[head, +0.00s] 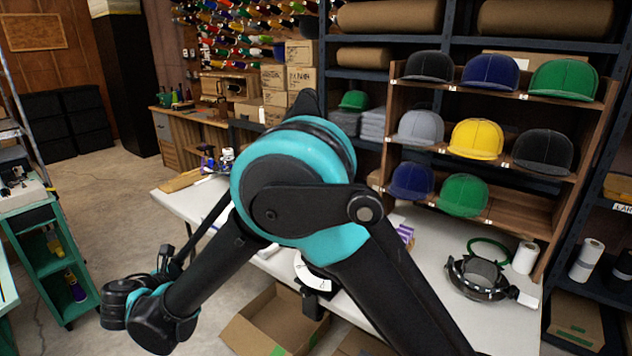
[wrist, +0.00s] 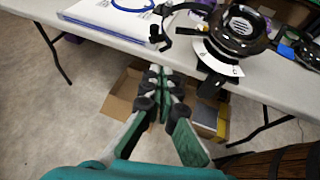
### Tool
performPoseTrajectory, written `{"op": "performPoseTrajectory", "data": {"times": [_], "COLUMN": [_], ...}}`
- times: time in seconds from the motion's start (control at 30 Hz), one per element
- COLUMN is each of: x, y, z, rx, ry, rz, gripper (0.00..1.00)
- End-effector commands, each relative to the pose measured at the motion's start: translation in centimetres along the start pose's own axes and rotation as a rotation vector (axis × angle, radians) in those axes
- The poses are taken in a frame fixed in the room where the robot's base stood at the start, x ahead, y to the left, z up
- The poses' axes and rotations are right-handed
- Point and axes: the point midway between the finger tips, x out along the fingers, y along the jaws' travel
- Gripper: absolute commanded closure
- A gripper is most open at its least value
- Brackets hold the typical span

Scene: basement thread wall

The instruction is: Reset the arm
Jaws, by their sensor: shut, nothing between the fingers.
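My gripper (wrist: 160,72) shows in the wrist view with its fingertips together and nothing between them. It points toward the front edge of the white table (wrist: 110,35), with an open cardboard box (wrist: 118,102) on the floor below. In the head view my black and teal arm is bent across the middle and covers part of the table (head: 420,270). I cannot make out the gripper's fingers there.
A wooden rack (head: 520,192) of caps stands at the table's back. A black cap hoop (head: 480,278) lies on the table's right. A cardboard box (head: 250,335) is on the floor in front. A teal cart (head: 50,250) stands at left; open floor lies between cart and table.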

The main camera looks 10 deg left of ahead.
Motion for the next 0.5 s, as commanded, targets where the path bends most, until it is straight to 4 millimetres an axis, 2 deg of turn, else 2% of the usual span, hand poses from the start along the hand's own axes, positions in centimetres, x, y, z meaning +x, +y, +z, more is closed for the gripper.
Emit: {"op": "performPoseTrajectory", "data": {"times": [0.07,0.17,0.3,0.37,0.5], "x": [1.7,5.2,10.7,12.7,16.5], "y": [-1.1,-3.8,-9.5,-12.2,-18.8], "z": [1.0,3.0,5.9,6.8,8.7], "rx": [0.040,0.137,0.338,0.432,0.660], "ry": [0.019,0.068,0.152,0.186,0.250], "rz": [-0.025,-0.077,-0.178,-0.224,-0.333], "gripper": [1.00,1.00,1.00,1.00,1.00]}}
